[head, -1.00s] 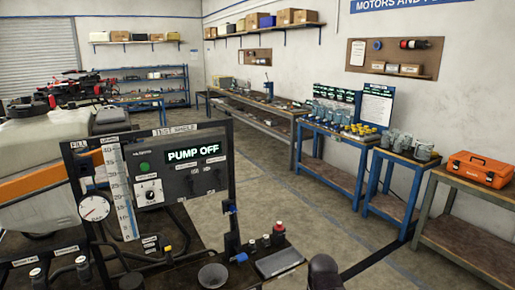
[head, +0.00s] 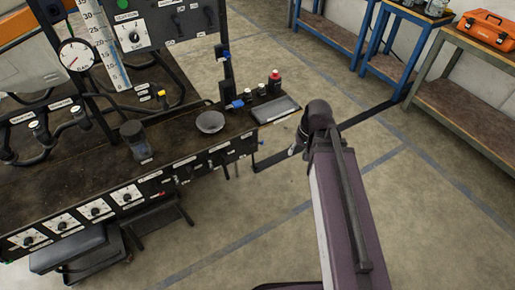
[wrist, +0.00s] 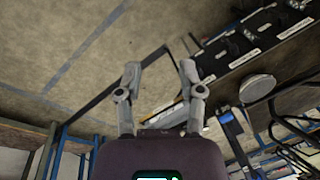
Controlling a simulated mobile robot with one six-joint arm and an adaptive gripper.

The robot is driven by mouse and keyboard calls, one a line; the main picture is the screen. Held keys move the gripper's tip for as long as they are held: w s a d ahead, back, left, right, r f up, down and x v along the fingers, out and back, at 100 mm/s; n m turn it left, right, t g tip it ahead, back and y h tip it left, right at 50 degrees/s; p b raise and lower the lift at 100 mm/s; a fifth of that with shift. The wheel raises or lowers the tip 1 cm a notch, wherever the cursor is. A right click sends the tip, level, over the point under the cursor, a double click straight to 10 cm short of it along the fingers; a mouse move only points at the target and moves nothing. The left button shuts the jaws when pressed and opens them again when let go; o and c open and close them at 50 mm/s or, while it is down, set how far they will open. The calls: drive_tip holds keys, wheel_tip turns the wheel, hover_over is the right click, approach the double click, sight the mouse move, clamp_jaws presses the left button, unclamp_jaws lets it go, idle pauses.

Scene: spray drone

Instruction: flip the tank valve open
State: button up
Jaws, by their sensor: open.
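No fitting has a label I can read as the tank valve, so I cannot tell which one it is. A small blue-handled fitting (head: 237,104) sits at the right of the dark test bench (head: 75,185), beside a post with another blue part (head: 222,54). A blue part also shows in the wrist view (wrist: 227,118). A yellow-topped fitting (head: 161,94) stands further left on the bench. My gripper (wrist: 160,75) is open and empty, with its two fingers apart over the floor near the bench edge. Its fingers are not clear in the head view.
A gauge (head: 77,56) and control panel (head: 135,25) rise behind. Knobs line the front. Floor (head: 270,200) is open at right.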

drive_tip(key=w+a+f+m+t+y+b, duration=0.15)
drive_tip(key=w+f+y+b, duration=0.3)
drive_tip(key=f+b, duration=0.55)
drive_tip(key=w+a+f+m+t+y+b, duration=0.1)
drive_tip(key=w+a+f+m+y+b, duration=0.15)
drive_tip(key=w+f+b, duration=0.7)
drive_tip(key=m+t+y+b, duration=0.5)
drive_tip(key=t+y+b, duration=0.15)
drive_tip(key=b, duration=1.85)
approach(258, 143)
drive_tip(key=s+d+g, duration=0.1)
drive_tip(key=d, duration=0.2)
drive_tip(key=shift+d+f, duration=0.1)
drive_tip(key=shift+d, duration=0.05)
drive_tip(key=x, duration=1.3)
drive_tip(key=shift+w+a, duration=0.15)
drive_tip(key=shift+a, duration=0.2)
clamp_jaws()
